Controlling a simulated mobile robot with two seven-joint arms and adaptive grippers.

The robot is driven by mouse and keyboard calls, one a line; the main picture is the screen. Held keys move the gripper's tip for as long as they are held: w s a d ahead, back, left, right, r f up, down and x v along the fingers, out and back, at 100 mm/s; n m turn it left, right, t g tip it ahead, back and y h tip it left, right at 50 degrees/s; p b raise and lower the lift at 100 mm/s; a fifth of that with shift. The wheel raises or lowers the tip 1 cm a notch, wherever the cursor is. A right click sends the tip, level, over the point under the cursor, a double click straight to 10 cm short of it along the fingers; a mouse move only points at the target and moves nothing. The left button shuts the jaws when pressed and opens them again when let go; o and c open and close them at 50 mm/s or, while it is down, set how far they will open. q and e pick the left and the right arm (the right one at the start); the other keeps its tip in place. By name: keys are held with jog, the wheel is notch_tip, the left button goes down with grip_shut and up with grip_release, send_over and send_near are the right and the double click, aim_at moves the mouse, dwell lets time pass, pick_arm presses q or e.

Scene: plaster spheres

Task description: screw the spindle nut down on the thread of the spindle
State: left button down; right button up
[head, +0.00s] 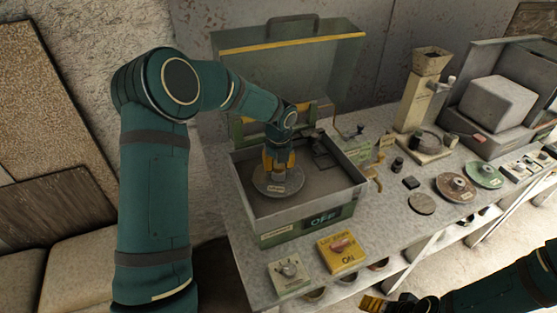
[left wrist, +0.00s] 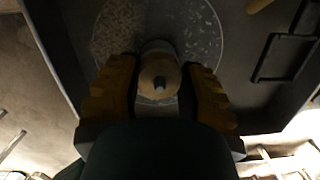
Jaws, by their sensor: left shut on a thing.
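My left gripper (head: 278,168) points straight down into the open grey-green machine box, over the round grey disc (head: 268,187). In the left wrist view its yellow fingers (left wrist: 160,85) are shut on the spindle nut (left wrist: 150,71), a pale round piece at the middle of the disc (left wrist: 205,35). The small dark tip of the spindle (left wrist: 159,84) shows in the nut's centre. The thread is hidden, so I cannot tell how far down the nut sits. My right gripper (head: 372,303) is at the bottom edge, away from the box; its fingertips are too unclear to judge.
The box's front wall (head: 310,222) carries an OFF sign, and its lid (head: 290,80) stands raised behind. A yellow ON switch box (head: 341,252) and a pale knob box (head: 289,276) stand in front. Discs (head: 456,187) and a hopper device (head: 420,100) stand to the right.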

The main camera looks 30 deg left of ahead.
pick_arm(q)
jog(key=shift+r+m+p, duration=0.1)
jog(key=shift+m+p, duration=1.2)
jog(key=shift+m, duration=0.2)
jog(key=m, duration=0.2)
jog(key=shift+a+m+h, duration=0.1)
jog(key=shift+m+h, duration=0.2)
jog(key=shift+m, duration=1.3)
jog(key=c, duration=0.5)
grip_release()
jog(key=c, duration=0.3)
